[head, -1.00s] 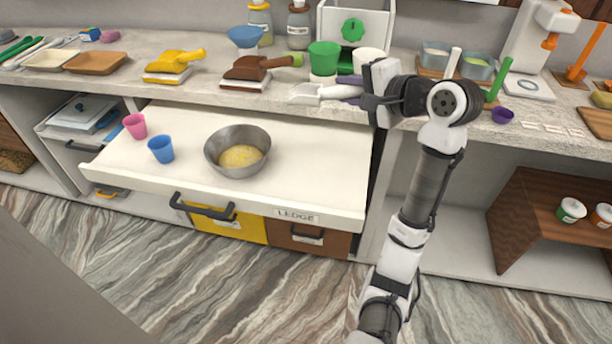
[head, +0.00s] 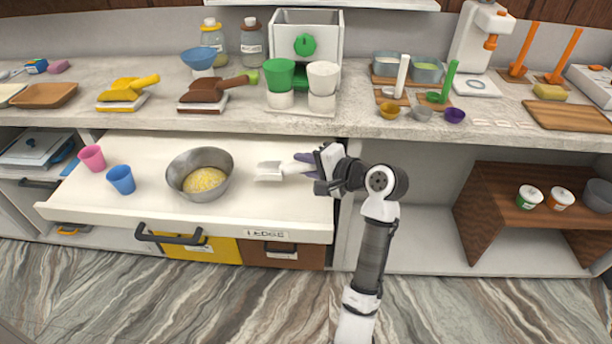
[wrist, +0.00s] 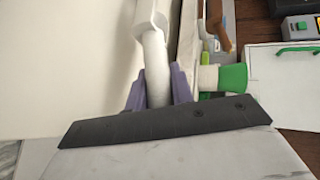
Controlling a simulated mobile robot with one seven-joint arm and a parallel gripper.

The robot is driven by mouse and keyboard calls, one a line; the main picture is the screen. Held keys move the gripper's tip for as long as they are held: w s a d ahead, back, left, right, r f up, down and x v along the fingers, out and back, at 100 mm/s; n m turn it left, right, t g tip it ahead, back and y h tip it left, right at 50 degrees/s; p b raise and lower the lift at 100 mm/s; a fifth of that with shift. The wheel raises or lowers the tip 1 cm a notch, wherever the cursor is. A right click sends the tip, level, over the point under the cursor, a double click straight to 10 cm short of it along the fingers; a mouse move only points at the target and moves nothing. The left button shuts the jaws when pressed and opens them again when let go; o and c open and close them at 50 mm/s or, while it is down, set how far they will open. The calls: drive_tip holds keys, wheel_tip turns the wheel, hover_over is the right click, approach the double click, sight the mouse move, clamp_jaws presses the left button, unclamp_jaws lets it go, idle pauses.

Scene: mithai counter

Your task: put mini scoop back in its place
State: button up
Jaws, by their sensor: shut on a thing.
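The mini scoop, a small white scoop (head: 270,171), shows in the head view above the right part of the pulled-out white drawer top (head: 255,207). My gripper (head: 307,162) is shut on its handle, with the scoop's head pointing left towards the steel bowl. In the wrist view the white handle (wrist: 157,75) runs between my purple gripper fingers (wrist: 158,92). I cannot tell whether the scoop touches the drawer surface. A yellow scoop (head: 135,86) and a brown scoop (head: 212,92) each rest on a stand on the counter.
The drawer top holds a steel bowl (head: 186,162) of yellow food, a pink cup (head: 92,158) and a blue cup (head: 121,180). Behind it on the counter stand a green cup (head: 280,74) and a white cup (head: 323,78). The counter edge (head: 250,125) overhangs the drawer's back.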

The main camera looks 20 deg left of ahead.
sight(307, 189)
drive_tip(key=shift+f+p, duration=0.6)
drive_tip(key=shift+f, duration=1.35)
drive_tip(key=shift+f, duration=0.15)
drive_tip(key=o, duration=0.9)
drive_tip(key=shift+o, duration=0.2)
drive_tip(key=shift+f, duration=0.15)
drive_tip(key=shift+f+b, duration=0.15)
drive_tip(key=shift+b, duration=0.35)
drive_tip(key=b+v, duration=0.2)
drive_tip(key=v, duration=1.2)
drive_tip(key=shift+r, duration=0.25)
drive_tip(key=shift+a, duration=0.2)
